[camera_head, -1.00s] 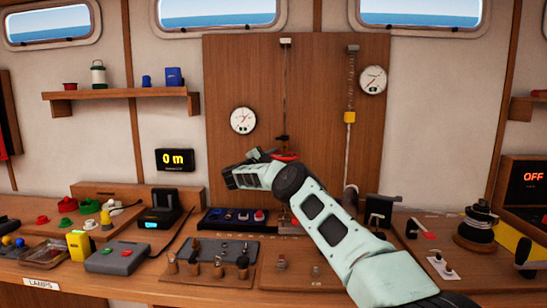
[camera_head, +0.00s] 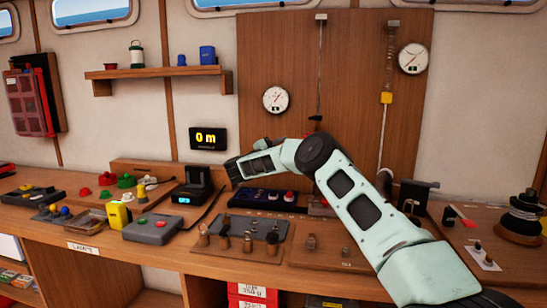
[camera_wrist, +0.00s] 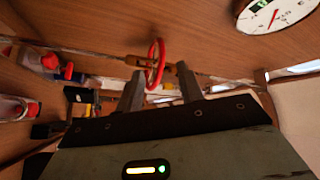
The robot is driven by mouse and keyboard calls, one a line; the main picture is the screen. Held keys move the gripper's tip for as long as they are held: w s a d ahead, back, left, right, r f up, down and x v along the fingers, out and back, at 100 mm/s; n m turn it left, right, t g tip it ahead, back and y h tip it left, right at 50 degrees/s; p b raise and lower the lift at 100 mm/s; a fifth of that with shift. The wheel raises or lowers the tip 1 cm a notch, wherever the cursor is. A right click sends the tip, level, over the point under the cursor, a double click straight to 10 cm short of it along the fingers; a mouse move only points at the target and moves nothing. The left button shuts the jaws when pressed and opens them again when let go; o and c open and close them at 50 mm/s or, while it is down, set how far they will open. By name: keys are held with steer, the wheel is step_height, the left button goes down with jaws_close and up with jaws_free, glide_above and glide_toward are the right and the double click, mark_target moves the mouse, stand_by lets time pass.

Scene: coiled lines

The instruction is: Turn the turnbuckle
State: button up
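The turnbuckle with its red ring handle (camera_wrist: 157,64) shows in the wrist view, on a line between brass-coloured fittings. My gripper (camera_wrist: 160,76) is open, with one finger on each side of the red ring. The ring appears at or just past the fingertips; I cannot tell whether either finger touches it. In the head view the turnbuckle's line (camera_head: 319,70) hangs down the wooden board, with a dark fitting low on it. My arm hides the gripper and most or all of the ring there.
Round gauges (camera_head: 276,99) and (camera_head: 412,58) are on the board. Below, the bench holds a switch panel (camera_head: 265,199), a grey box (camera_head: 152,228) and a black winch drum (camera_head: 524,215). Space before the upper board is clear.

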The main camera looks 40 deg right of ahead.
steer(key=shift+b+v, duration=0.4)
steer(key=shift+v, duration=2.25)
